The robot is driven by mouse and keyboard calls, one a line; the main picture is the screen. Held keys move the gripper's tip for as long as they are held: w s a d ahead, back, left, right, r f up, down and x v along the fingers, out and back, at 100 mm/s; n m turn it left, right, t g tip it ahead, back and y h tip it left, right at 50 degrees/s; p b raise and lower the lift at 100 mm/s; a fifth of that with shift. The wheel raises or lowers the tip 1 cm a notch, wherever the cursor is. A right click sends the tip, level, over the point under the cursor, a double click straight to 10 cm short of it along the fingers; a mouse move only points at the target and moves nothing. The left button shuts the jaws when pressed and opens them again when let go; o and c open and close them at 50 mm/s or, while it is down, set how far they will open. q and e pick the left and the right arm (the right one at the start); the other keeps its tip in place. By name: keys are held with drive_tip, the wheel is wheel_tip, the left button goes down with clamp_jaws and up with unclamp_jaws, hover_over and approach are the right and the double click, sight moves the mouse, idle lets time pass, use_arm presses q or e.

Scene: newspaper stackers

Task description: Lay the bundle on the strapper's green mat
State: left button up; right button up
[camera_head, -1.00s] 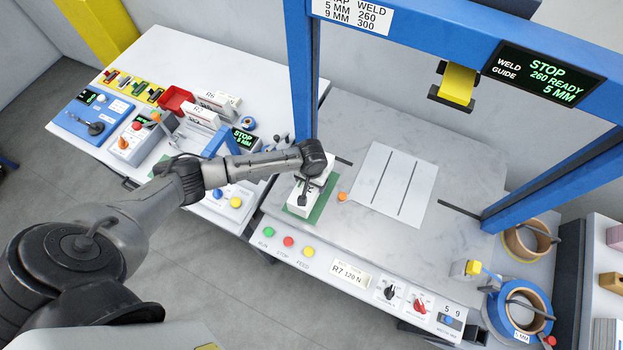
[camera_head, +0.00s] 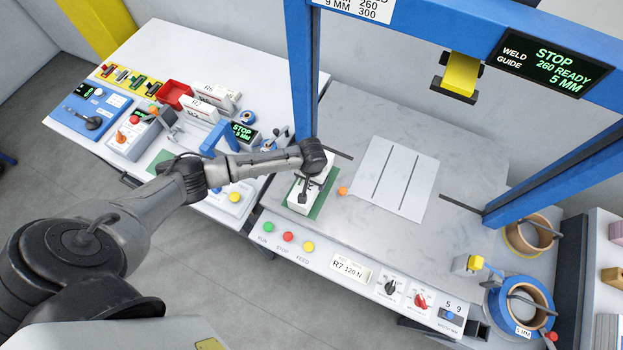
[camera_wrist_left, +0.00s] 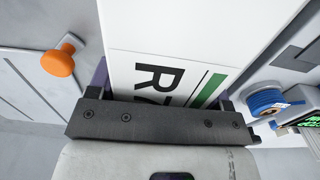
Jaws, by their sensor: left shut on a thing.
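The bundle (camera_head: 299,207) is a white block, mostly hidden under my left gripper (camera_head: 306,188) in the head view. It sits over the green mat (camera_head: 322,203) at the left front of the strapper's grey table. Green shows on both sides of it. I cannot tell whether the bundle touches the mat. In the left wrist view, the bundle (camera_wrist_left: 190,35) fills the space between the fingers of my left gripper (camera_wrist_left: 165,98), its face marked with R, a partly covered digit and a green stripe. The gripper is shut on it. My right gripper is not in view.
An orange knob (camera_head: 342,191) stands just right of the mat; it also shows in the left wrist view (camera_wrist_left: 58,63). The blue frame post (camera_head: 302,80) rises behind. Other white bundles (camera_head: 197,107) stand on the left bench.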

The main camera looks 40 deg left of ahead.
use_arm(q)
drive_tip(key=shift+f, duration=0.5)
idle(0.4)
drive_tip(key=o, duration=1.6)
drive_tip(key=shift+w, duration=0.1)
drive_tip(key=shift+o, duration=1.1)
drive_tip(key=shift+f, duration=0.1)
wheel_tip(320, 180, up, 14)
drive_tip(key=shift+p, duration=0.3)
